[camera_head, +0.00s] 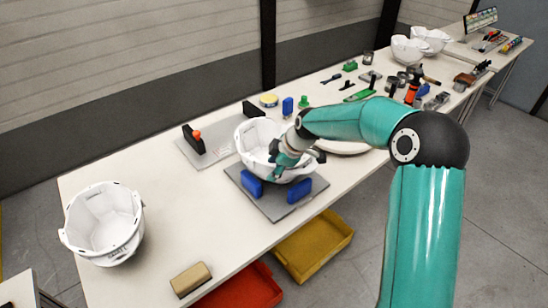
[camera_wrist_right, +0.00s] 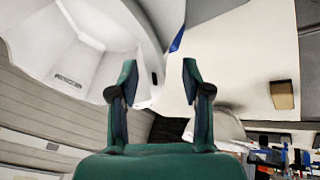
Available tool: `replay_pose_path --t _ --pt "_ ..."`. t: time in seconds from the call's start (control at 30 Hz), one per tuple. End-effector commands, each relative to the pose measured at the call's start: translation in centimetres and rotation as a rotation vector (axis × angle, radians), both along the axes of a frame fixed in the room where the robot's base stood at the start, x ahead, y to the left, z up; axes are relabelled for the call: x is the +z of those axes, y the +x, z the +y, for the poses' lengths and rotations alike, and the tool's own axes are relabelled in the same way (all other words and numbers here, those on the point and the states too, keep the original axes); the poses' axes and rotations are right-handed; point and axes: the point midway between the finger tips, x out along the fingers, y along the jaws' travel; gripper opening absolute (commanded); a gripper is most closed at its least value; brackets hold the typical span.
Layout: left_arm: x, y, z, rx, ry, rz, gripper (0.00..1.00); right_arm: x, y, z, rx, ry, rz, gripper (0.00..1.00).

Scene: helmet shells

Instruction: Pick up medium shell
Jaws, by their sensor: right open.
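A white helmet shell (camera_head: 258,140) sits open side up between blue blocks on a grey plate in the head view. My right gripper (camera_head: 284,163) is at its near right rim and hides part of it. In the right wrist view a white shell (camera_wrist_right: 75,45) fills the upper left. There the two fingers of my right gripper (camera_wrist_right: 158,75) stand apart, with the shell's edge between or just behind them; I cannot tell if they touch it. Another white shell (camera_head: 104,222) stands at the table's left end. No label tells which is medium. My left gripper is not in view.
A grey plate with black brackets (camera_head: 200,147) lies behind the held-up shell. A tan block (camera_head: 190,279) is at the front edge, above red (camera_head: 245,290) and yellow (camera_head: 315,245) bins. Tools and two more shells (camera_head: 408,50) crowd the right. The table between the left shell and plate is clear.

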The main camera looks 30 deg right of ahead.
Motion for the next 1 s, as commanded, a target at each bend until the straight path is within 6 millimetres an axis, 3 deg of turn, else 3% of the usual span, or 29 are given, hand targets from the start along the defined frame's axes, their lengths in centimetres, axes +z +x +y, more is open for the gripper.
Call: replay_pose_path --t 0.33,0.63,0.9,1.0 --pt "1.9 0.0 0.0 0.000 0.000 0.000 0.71 -4.1 1.5 -0.3 0.000 0.002 0.004 0.48" --pt "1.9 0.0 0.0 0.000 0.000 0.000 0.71 -4.6 1.7 -0.3 -0.001 0.000 0.000 0.48" --pt "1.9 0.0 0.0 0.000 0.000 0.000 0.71 -4.6 1.7 -0.3 -0.001 0.001 0.001 0.03" --pt "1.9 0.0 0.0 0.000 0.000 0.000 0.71 -4.6 1.7 -0.3 -0.001 0.001 0.001 0.00"
